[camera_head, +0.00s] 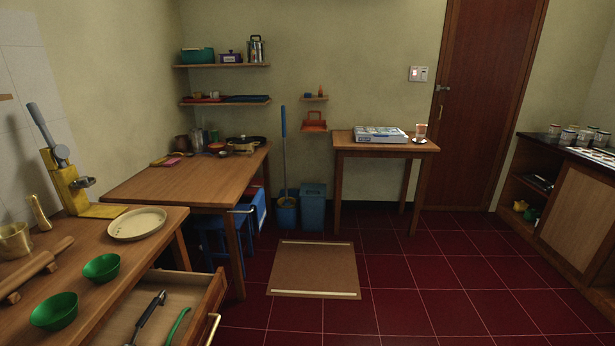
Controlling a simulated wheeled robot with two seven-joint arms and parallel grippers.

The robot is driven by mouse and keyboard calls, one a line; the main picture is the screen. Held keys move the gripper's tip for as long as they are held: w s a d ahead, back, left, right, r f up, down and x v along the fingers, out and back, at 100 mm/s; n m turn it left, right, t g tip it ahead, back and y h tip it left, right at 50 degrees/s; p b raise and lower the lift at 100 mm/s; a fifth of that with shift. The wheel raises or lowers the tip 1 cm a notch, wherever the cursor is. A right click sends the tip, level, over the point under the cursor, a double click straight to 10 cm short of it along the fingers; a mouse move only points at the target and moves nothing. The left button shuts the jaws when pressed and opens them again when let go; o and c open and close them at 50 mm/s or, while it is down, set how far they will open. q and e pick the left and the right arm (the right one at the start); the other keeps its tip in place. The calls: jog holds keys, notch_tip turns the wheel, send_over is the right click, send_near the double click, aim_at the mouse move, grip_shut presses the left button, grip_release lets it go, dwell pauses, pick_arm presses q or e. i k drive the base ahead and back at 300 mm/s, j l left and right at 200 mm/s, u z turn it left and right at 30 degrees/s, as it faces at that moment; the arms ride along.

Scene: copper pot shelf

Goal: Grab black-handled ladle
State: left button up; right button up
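A long utensil with a black handle (147,318) lies in the open wooden drawer (205,303) at the bottom left. Its lower end is cut off by the picture edge, so I cannot tell for sure that it is a ladle. A green-handled utensil (179,325) lies to its right in the same drawer, also cut off. Neither of my grippers shows in the head view.
The counter above the drawer holds green bowls (101,267), a cream plate (137,224), a rolling pin (38,268), a brass pot (14,240) and a yellow press (70,185). A wooden table (185,182) stands behind. Red floor (405,275) is open around a brown mat (314,268).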

aim_at(142, 321)
jog(key=u, duration=1.15)
jog(key=i+l, duration=0.05)
